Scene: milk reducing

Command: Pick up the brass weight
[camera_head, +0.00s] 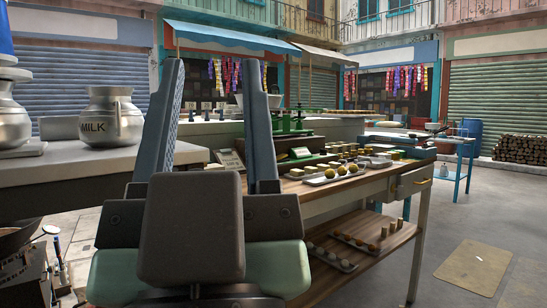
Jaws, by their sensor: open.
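My gripper (211,64) fills the left and centre foreground. Its two long fingers point away and upward, wide apart, with nothing visible between them. I cannot pick out the brass weight with certainty; it may be too small to tell or hidden behind my gripper. A green balance scale (289,124) stands beyond the right finger, partly covered by it. Another green scale-like stand (310,158) sits on the wooden table (337,190), also partly behind that finger.
Trays of small sweets (335,176) stand on the wooden table, with more on its lower shelf. A milk can (111,117) stands on the pale counter (75,165) at left. A blue table (452,149) is at right. The floor at right is mostly clear.

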